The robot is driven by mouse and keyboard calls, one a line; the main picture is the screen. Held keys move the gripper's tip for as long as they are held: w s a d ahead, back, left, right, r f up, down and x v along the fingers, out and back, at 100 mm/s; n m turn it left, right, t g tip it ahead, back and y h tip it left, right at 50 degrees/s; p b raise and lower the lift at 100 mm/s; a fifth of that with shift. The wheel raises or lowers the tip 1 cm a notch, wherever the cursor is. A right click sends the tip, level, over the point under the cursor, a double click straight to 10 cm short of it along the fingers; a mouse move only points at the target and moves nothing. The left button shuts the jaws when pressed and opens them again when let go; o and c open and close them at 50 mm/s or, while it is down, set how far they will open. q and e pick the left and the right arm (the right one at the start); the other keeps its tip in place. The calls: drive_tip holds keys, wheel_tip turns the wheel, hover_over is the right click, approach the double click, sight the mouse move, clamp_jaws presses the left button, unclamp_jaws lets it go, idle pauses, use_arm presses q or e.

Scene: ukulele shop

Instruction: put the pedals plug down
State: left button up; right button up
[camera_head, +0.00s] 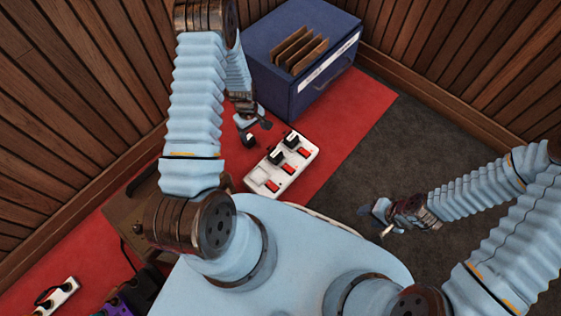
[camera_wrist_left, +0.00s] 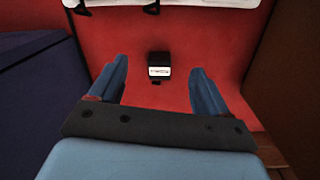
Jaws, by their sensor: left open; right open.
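A black plug with a white label (camera_wrist_left: 159,68) lies on the red carpet in the left wrist view, between and beyond my left gripper's fingers, touching neither. In the head view it shows as a small dark block (camera_head: 247,138) just below my left gripper (camera_head: 254,121), which is open and empty. A white power strip (camera_head: 268,181) with red switches lies close by, with black plugs in its upper part and a bare lower end. Its edge shows in the left wrist view (camera_wrist_left: 190,3). My right gripper (camera_head: 376,217) is open and empty over the dark floor.
A blue cabinet (camera_head: 290,80) with brown dividers on top stands behind the strip. A brown case (camera_head: 135,212) is at left. Another white strip (camera_head: 57,296) and purple pedals (camera_head: 125,302) are at lower left. Wooden walls enclose the corner. The dark floor (camera_head: 385,145) is clear.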

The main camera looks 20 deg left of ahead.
use_arm(q)
drive_tip(key=s+d+r+m+h, duration=0.25)
drive_tip(key=s+d+m, duration=0.35)
drive_tip(key=d, duration=0.5)
drive_tip(key=s+d+r+m+h, duration=0.1)
drive_tip(key=s+d+r+m, duration=0.3)
drive_tip(key=s+d, duration=0.5)
wheel_tip(320, 180, up, 6)
drive_tip(key=d+p, duration=0.1)
drive_tip(key=p, duration=0.6)
drive_tip(key=shift+w+d+f+m+t, duration=0.15)
drive_tip(key=shift+w+d+m+t, duration=0.15)
drive_tip(key=shift+w+d+m, duration=0.1)
